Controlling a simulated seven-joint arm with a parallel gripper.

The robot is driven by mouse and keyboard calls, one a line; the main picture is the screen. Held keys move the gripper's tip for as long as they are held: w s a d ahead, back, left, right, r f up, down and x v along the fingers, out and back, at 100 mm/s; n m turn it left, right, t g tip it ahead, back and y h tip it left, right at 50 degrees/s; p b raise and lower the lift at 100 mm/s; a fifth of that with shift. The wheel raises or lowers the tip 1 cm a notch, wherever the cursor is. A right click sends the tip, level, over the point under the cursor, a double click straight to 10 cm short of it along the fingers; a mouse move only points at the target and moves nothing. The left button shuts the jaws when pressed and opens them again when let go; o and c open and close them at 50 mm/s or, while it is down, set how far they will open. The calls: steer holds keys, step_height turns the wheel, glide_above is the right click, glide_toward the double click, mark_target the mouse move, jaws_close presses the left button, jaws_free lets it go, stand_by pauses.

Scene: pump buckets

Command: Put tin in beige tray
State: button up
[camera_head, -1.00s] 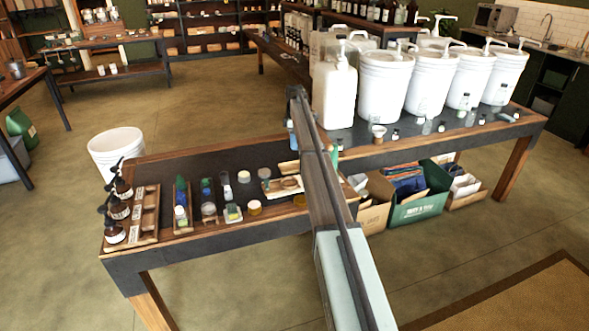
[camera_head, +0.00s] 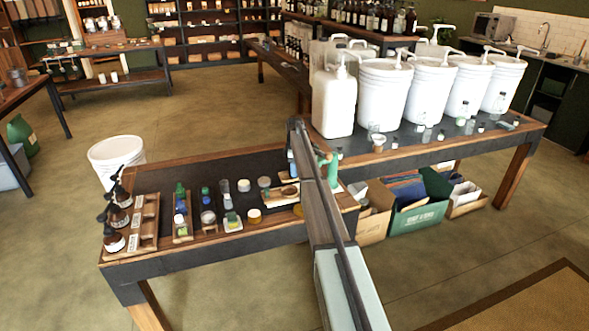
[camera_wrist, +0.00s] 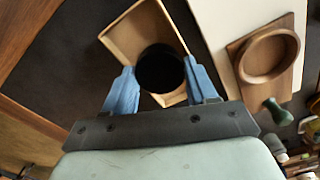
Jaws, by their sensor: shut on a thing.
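My gripper (camera_wrist: 158,73) has two blue fingers, shut on a round, black-looking tin (camera_wrist: 160,69) in the wrist view. The beige tray (camera_wrist: 124,30) is open and rectangular and lies just beyond the tin, angled in that view. The tin overlaps the tray's near part and hides some of its inside; whether it touches the tray cannot be told. In the head view one blue finger (camera_head: 292,164) shows beside my arm.
A round wooden dish (camera_wrist: 268,55) on a wooden board sits right of the tray. Small jars (camera_head: 208,217), a wooden rack (camera_head: 148,220) and pump bottles (camera_head: 115,241) stand left on the dark table. White pump buckets (camera_head: 381,95) line the back right. Bare dark tabletop lies behind the jars.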

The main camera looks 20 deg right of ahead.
steer(key=shift+f, duration=0.15)
steer(key=o, duration=1.1)
steer(key=shift+c, duration=0.2)
step_height(320, 180, up, 12)
stand_by(0.4)
